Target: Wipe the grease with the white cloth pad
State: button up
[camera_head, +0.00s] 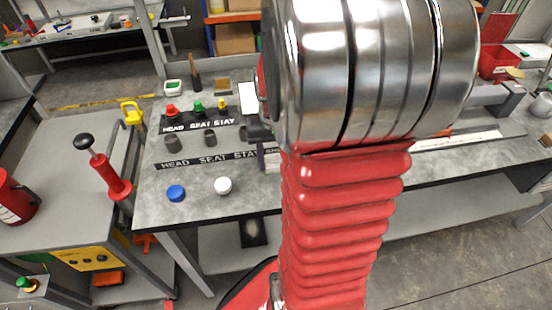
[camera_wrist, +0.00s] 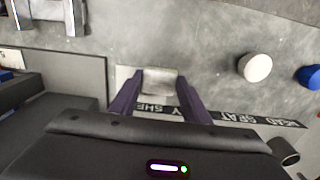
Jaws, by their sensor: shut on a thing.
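My gripper (camera_wrist: 157,88) has its two purple fingers closed on a pale block, taken to be the white cloth pad (camera_wrist: 158,82), low over or on the grey bench top. A whitish flat edge shows beside the left finger; I cannot tell if the pad touches the bench. In the head view my gripper (camera_head: 262,150) is largely hidden behind my arm, at the bench's near side, right of the white round cap (camera_head: 223,185). I cannot make out any grease in either view.
A blue cap (camera_head: 176,193) lies left of the white one. Dark label strips (camera_head: 205,159) and dark cups (camera_head: 210,136) lie on the bench (camera_head: 155,205). Red, green and yellow pieces (camera_head: 197,106) stand farther back. A grey cart (camera_head: 60,140) stands left. Bare bench surrounds the caps.

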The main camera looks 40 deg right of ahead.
jog(key=shift+s+f, duration=0.15)
jog(key=shift+s+d, duration=0.4)
jog(key=shift+d, duration=0.2)
jog(key=shift+s+d, duration=0.4)
jog(key=shift+d, duration=0.2)
jog(key=shift+r, duration=0.2)
jog(key=shift+s+d+f, duration=0.1)
jog(key=shift+s+d, duration=0.35)
jog(key=shift+d, duration=0.2)
jog(key=shift+s+d+f, duration=0.1)
jog(key=shift+s+d, duration=0.3)
jog(key=shift+d, duration=0.2)
notch_tip(320, 180, up, 7)
dwell(0.6)
